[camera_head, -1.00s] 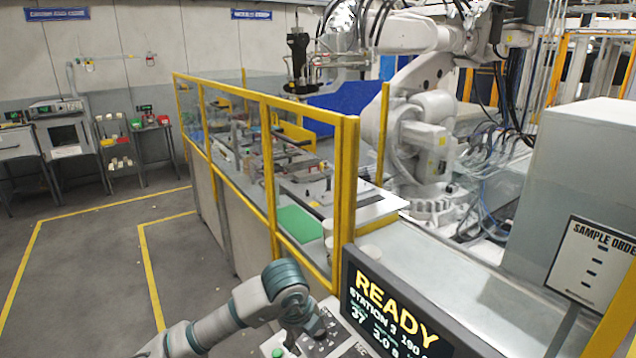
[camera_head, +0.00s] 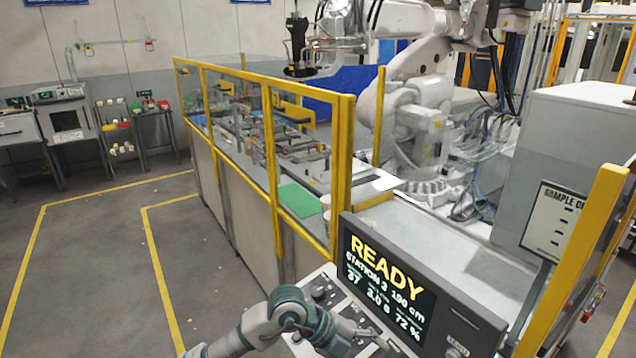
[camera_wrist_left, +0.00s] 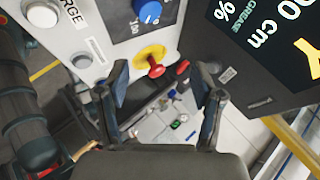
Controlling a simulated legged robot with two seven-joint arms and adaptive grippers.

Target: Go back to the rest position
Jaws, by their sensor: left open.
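My left arm comes in at the bottom of the head view, and its gripper (camera_head: 372,337) is over the control panel (camera_head: 318,290) in front of the screen. In the left wrist view the gripper (camera_wrist_left: 163,72) is open, its two dark fingers wide apart with nothing between them. A red knob on a yellow base (camera_wrist_left: 154,62) shows beyond the fingers; I cannot tell the distance. A blue dial (camera_wrist_left: 148,11) and pale round buttons (camera_wrist_left: 42,13) are further up the panel. My right gripper is in neither view.
The READY screen (camera_head: 388,278) stands just behind the panel. A yellow-framed clear fence (camera_head: 270,150) encloses a bench and a large white robot arm (camera_head: 415,125). A yellow post (camera_head: 577,255) stands at the right. The floor at the left is clear, with yellow lines.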

